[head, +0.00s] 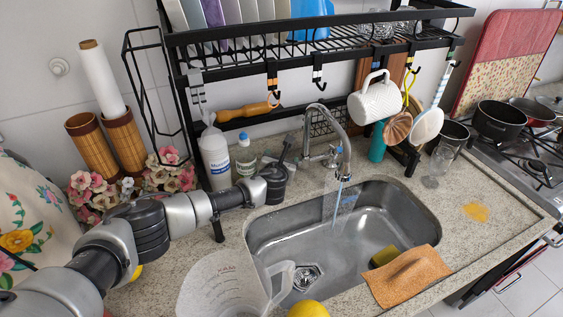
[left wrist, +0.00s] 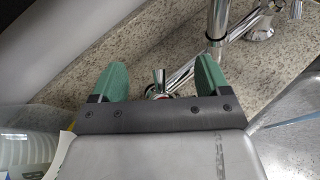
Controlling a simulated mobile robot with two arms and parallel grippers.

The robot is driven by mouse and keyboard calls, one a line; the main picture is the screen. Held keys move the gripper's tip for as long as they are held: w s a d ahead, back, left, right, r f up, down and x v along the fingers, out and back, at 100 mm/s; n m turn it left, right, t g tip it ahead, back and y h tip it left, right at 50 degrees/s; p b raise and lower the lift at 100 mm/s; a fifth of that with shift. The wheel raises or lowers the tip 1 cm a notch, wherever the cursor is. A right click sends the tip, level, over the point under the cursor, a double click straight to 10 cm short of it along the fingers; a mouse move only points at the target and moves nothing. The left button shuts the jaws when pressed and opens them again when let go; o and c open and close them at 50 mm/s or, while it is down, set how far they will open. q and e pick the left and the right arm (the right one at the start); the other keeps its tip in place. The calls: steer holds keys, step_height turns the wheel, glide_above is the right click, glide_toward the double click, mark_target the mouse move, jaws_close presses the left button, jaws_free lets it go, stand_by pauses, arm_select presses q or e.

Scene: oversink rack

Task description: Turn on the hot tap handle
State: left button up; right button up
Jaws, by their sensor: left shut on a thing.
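The chrome tap (head: 345,140) stands behind the sink, its spout curving over the basin. A bluish stream of water (head: 336,208) falls from the spout. My left gripper (head: 286,152) reaches in from the left to the tap's left side. In the left wrist view its green fingers (left wrist: 160,78) stand on either side of the hot tap handle (left wrist: 160,78), a small chrome lever with a red ring at its base. The gripper is shut on this handle; finger contact is hard to see. The other tap handle (left wrist: 262,31) is to the right. My right gripper is not in view.
The steel sink (head: 420,207) holds a yellow sponge (head: 384,256); an orange cloth (head: 408,277) lies over its front edge. A clear measuring jug (head: 225,288) stands in front. Bottles (head: 215,155) stand behind my arm, under the black rack (head: 185,100). A white mug (head: 367,103) hangs right of the spout.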

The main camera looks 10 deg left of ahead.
arm_select(q)
steer(key=shift+s+a+r+n+t+y+b, duration=0.15)
steer(key=shift+n+y+b, duration=0.3)
steer(key=shift+n+y, duration=0.7)
steer(key=shift+w+a+f+n+t+y+b, duration=0.2)
steer(key=shift+n+y+b, duration=0.35)
steer(key=shift+n, duration=1)
steer(key=shift+a+r, duration=0.1)
steer(key=shift+r, duration=0.1)
steer(key=o, duration=0.6)
steer(key=shift+s, duration=0.25)
steer(key=shift+s+d, duration=0.2)
steer(key=shift+s, duration=0.05)
steer(key=shift+v, duration=5.05)
